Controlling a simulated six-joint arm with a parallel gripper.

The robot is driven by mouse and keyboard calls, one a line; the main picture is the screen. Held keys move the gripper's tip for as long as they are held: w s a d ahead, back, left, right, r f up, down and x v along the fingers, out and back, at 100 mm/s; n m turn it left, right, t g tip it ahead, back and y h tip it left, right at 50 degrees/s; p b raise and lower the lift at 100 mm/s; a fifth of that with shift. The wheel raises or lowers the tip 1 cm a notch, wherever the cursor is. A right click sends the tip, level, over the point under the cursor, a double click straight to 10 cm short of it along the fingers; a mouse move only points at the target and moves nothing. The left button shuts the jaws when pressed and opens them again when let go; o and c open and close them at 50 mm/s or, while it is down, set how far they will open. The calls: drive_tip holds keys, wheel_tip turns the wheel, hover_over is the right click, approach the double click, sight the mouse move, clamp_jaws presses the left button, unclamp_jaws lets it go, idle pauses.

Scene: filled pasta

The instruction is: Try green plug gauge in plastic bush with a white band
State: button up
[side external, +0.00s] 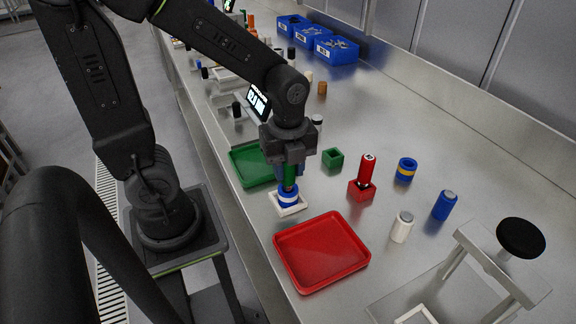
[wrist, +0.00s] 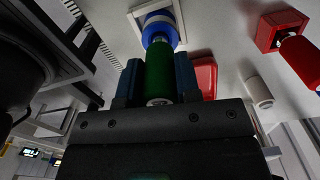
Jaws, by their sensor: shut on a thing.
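My gripper (side external: 289,168) is shut on the green plug gauge (side external: 289,176), which hangs upright below the jaws. In the wrist view the green plug gauge (wrist: 160,72) sits between the two fingers. Directly under it is the blue bush with a white band (side external: 288,195), standing in a white square holder (side external: 290,208). The bush also shows in the wrist view (wrist: 160,27). The gauge's lower end meets the top of the bush; I cannot tell how far inside it is.
A red tray (side external: 320,252) lies in front and an empty-looking green tray (side external: 246,167) behind. To the right stand a green block (side external: 332,158), a red gauge in a red block (side external: 366,172), a blue bush with a yellow band (side external: 405,170), a white cylinder (side external: 402,227) and a blue cylinder (side external: 444,205).

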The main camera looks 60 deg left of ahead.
drive_tip(key=shift+r, duration=3.25)
